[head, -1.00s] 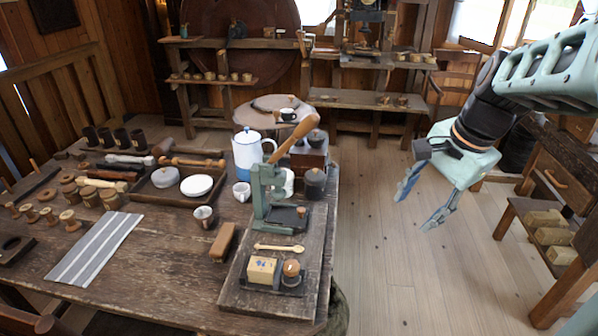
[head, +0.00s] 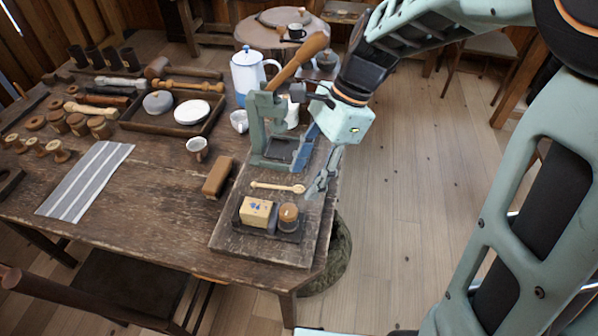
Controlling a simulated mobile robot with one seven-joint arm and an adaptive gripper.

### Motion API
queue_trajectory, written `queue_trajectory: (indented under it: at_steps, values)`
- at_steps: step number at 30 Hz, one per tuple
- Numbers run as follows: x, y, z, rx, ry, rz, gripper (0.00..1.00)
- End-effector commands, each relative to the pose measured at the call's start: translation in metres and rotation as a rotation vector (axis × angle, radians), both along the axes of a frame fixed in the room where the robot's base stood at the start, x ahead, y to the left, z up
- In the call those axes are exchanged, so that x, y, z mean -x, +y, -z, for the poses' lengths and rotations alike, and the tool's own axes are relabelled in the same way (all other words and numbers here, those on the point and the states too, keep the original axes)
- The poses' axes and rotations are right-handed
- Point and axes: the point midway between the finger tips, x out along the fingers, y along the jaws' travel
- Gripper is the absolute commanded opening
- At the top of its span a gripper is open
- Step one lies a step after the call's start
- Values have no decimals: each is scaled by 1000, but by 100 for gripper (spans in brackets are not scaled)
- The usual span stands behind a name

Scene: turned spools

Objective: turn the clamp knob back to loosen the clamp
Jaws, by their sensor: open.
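A green metal press-like fixture (head: 257,138) with a long wooden lever handle (head: 299,61) stands on the dark wooden board (head: 232,243) at the table's right end. I take it to be the clamp. My gripper (head: 305,182) points down just right of its base, fingers apart, with nothing visibly held. One finger looks blue and lies in front of the base's right side; the other is greyer and nearer. A small brown knob seen earlier at the base's right side is now hidden behind my gripper. I cannot tell whether the fingers touch anything.
A blue-and-white pot (head: 247,73) stands behind the clamp. Open floor (head: 420,150) lies right of the table.

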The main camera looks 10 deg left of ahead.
Motion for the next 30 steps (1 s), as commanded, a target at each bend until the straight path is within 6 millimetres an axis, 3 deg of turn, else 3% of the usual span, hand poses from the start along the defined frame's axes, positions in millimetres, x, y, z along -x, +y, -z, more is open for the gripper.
queue_trajectory:
  at_steps: [9,15,28,30]
  values:
    - [13,19,57,1,3,-2,47]
    - [17,28,81,0,0,-1,47]
    - [19,31,90,0,-2,-1,47]
    - [19,31,90,0,-2,-1,39]
